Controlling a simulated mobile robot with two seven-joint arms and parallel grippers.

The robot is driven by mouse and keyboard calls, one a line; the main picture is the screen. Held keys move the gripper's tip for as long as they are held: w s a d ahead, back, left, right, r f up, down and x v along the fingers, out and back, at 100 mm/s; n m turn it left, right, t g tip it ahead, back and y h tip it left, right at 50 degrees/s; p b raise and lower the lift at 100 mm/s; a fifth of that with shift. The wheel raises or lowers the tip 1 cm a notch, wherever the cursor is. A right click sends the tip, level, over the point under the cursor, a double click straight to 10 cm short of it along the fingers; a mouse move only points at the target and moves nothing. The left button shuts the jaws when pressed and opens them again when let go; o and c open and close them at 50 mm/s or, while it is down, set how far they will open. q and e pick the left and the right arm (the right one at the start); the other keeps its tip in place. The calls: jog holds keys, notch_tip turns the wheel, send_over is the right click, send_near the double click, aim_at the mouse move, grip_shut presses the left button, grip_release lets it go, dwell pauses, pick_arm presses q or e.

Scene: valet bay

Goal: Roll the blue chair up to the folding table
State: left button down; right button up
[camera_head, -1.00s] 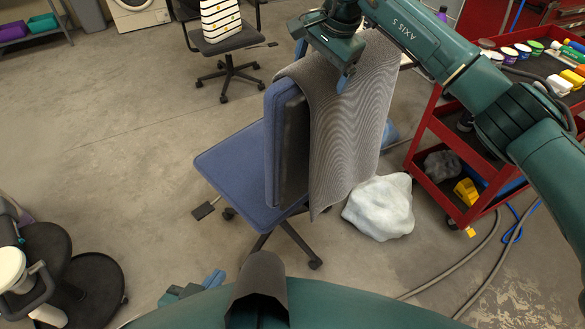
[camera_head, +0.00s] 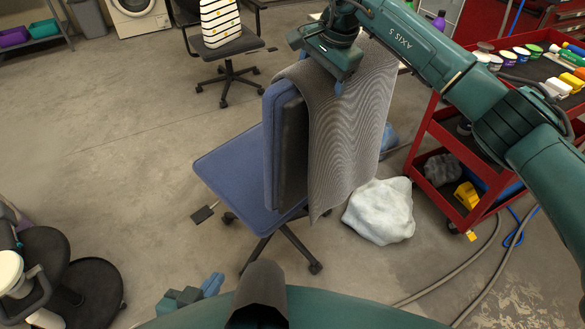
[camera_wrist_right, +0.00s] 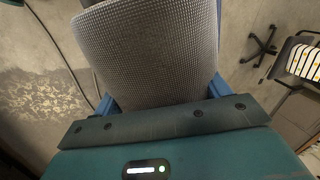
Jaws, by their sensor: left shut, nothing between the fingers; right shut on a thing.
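The blue chair (camera_head: 228,170) stands upright on its wheeled base at the middle of the head view. A grey ribbed cloth (camera_head: 350,140) hangs over its backrest, and it also fills the top of the right wrist view (camera_wrist_right: 150,50). My right gripper (camera_head: 338,87) is at the top of the backrest, shut on it through the cloth; in the right wrist view its blue fingers show at either side. My left gripper (camera_head: 212,282) is shut and empty, low in the head view, in front of the chair. I cannot make out the folding table.
A whitish lumpy bag (camera_head: 380,210) lies on the floor right of the chair. A red cart (camera_head: 422,140) with tubs and bottles stands farther right, with a hose (camera_head: 470,278) below. Another chair (camera_head: 228,45) holds a striped item behind. The left floor is mostly open.

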jog(key=shift+s+a+r+m, duration=0.2)
jog(key=shift+a+r+m, duration=0.05)
jog(key=shift+a, duration=0.4)
jog(key=shift+s+a+r+m, duration=0.15)
jog(key=shift+a+r+m, duration=0.1)
jog(key=shift+a, duration=0.4)
jog(key=shift+c, duration=0.3)
jog(key=shift+s+a+f+m+t+h, duration=0.1)
jog(key=shift+s+a+m, duration=0.15)
jog(key=shift+a, duration=0.35)
jog(key=shift+s+a+f+m+t+h, duration=0.1)
jog(key=shift+s+a+m, duration=0.2)
jog(key=shift+a, duration=0.25)
jog(key=shift+s+a+f+m+t+h, duration=0.1)
jog(key=shift+s+a+m, duration=0.15)
jog(key=shift+a, duration=0.35)
jog(key=shift+s+a+m, duration=0.4)
jog(key=shift+s+a, duration=0.05)
jog(key=shift+a, duration=0.15)
jog(key=shift+s+a+f+m+h, duration=0.1)
jog(key=shift+s+a+m+h, duration=0.35)
jog(key=shift+a, duration=0.8)
jog(key=shift+s+a+r+m, duration=0.1)
jog(key=shift+s+a+m, duration=0.15)
jog(key=shift+a+m, duration=0.7)
jog(key=shift+s+a+f+m+h, duration=0.1)
jog(key=shift+s+a+m+h, duration=0.2)
jog(key=shift+a, duration=1.2)
jog(key=shift+b, duration=0.3)
